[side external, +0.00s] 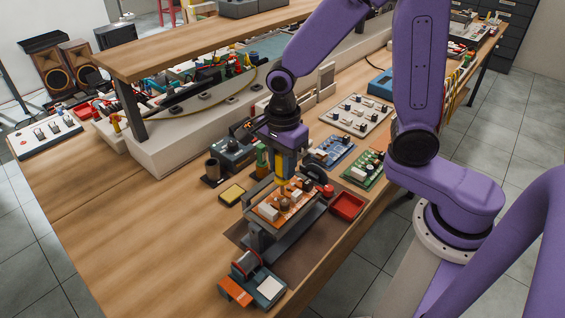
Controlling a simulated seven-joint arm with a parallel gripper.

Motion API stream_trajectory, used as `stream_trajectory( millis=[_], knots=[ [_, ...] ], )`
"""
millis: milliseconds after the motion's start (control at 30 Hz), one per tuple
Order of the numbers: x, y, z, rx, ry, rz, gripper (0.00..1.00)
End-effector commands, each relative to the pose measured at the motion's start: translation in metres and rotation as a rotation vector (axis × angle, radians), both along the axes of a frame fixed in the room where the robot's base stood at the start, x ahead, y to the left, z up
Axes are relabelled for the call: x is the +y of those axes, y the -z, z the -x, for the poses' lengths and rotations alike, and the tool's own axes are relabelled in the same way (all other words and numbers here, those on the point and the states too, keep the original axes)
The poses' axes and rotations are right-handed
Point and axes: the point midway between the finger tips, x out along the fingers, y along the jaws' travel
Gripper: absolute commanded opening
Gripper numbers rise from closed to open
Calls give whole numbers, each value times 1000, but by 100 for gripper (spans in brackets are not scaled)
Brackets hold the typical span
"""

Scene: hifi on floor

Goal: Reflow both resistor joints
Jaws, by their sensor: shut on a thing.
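My purple arm reaches down over the bench, and my gripper (286,168) is shut on a slim tool with a yellow part (282,187), seemingly a soldering iron. The tool points down over an orange circuit board (268,213) held in a grey board holder (254,234). Light-coloured parts stand on the board. The resistor joints are too small to make out, and the gripper and tool partly cover the board. I cannot tell whether the tip touches the board.
A yellow pad (232,193) and a dark station (232,152) lie left of the holder. A red tray (347,205), a green board (361,171) and a blue board (336,151) lie to the right. A small device (259,281) stands in front. The bench (150,235) is clear at left.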

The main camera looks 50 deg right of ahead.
Motion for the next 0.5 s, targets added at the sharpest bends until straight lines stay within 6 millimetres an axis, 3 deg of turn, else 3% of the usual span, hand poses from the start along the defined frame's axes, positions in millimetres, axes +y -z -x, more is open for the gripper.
stream_trajectory(
  millis=[500],
  knots=[
    [0, -40, -1, -3, 1, -1, 5]
  ],
)
